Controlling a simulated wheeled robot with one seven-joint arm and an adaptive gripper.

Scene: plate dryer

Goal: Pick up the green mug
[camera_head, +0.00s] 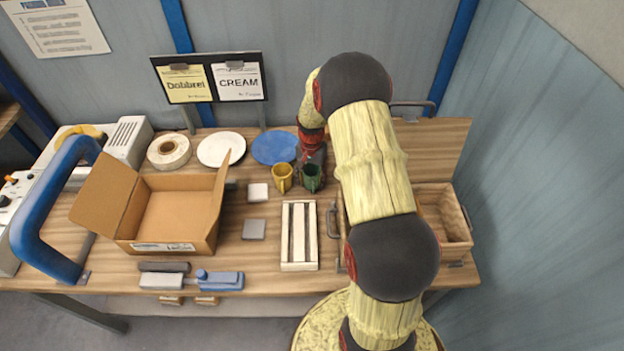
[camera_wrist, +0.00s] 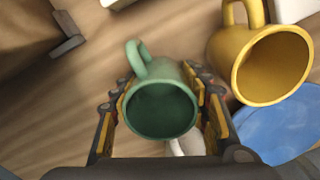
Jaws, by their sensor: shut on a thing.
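The green mug (camera_wrist: 161,108) is between the two fingers of my gripper (camera_wrist: 162,112) in the wrist view, with its open mouth facing the camera and its handle at the upper left. The fingers are shut on the mug's sides. In the head view the green mug (camera_head: 312,178) is at the back middle of the table, beside the yellow mug (camera_head: 283,178). My gripper (camera_head: 313,160) is just behind and above it there, partly hidden by my arm. I cannot tell whether the mug touches the table.
The yellow mug stands close beside the green one, also in the wrist view (camera_wrist: 258,60). A blue plate (camera_head: 274,148) and white plate (camera_head: 221,149) lie behind. A cardboard box (camera_head: 165,240) is left, a white rack (camera_head: 285,258) in front, a wooden crate (camera_head: 458,225) right.

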